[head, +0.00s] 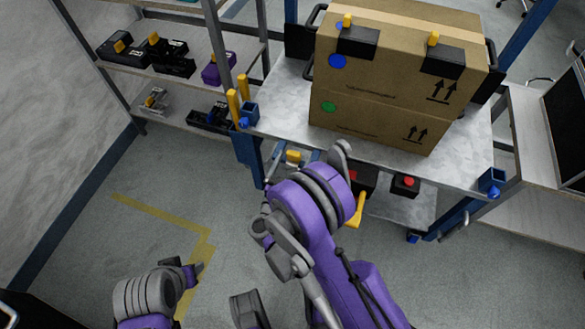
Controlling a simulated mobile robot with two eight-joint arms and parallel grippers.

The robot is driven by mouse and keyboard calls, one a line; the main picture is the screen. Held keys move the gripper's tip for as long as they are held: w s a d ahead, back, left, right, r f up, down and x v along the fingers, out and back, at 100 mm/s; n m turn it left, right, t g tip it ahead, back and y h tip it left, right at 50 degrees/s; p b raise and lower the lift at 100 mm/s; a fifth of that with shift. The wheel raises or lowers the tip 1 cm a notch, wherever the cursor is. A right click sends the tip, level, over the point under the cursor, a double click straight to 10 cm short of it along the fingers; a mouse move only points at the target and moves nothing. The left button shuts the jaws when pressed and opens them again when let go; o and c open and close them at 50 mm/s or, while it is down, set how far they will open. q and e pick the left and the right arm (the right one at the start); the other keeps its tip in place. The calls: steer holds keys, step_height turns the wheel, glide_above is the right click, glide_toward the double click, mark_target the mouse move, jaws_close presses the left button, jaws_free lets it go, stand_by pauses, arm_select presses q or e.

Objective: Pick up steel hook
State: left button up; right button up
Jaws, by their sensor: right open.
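I cannot make out a steel hook for certain. A small grey metal bent piece (453,229) shows beside the trolley's right leg, too small to identify. My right gripper (345,163) is open, at the front edge of the trolley, by its lower shelf. My purple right arm hides much of that shelf, and the gripper's fingers are partly hidden. My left gripper (192,272) is low at the left over the floor, beyond my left arm's grey and purple links. It is apart from the trolley, and its jaws are unclear.
A blue-legged trolley (270,115) carries large cardboard boxes (390,85). Small black boxes with red tops (405,186) are on its lower shelf. A rack (185,25) with black and purple cases stands at left. A desk (535,130) stands at right. Floor at left is clear.

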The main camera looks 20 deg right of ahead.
mark_target(295, 152)
steer(key=x, duration=0.6)
steer(key=shift+a+r, duration=0.1)
steer(key=shift+a, duration=0.1)
steer(key=shift+c, duration=0.2)
jaws_close()
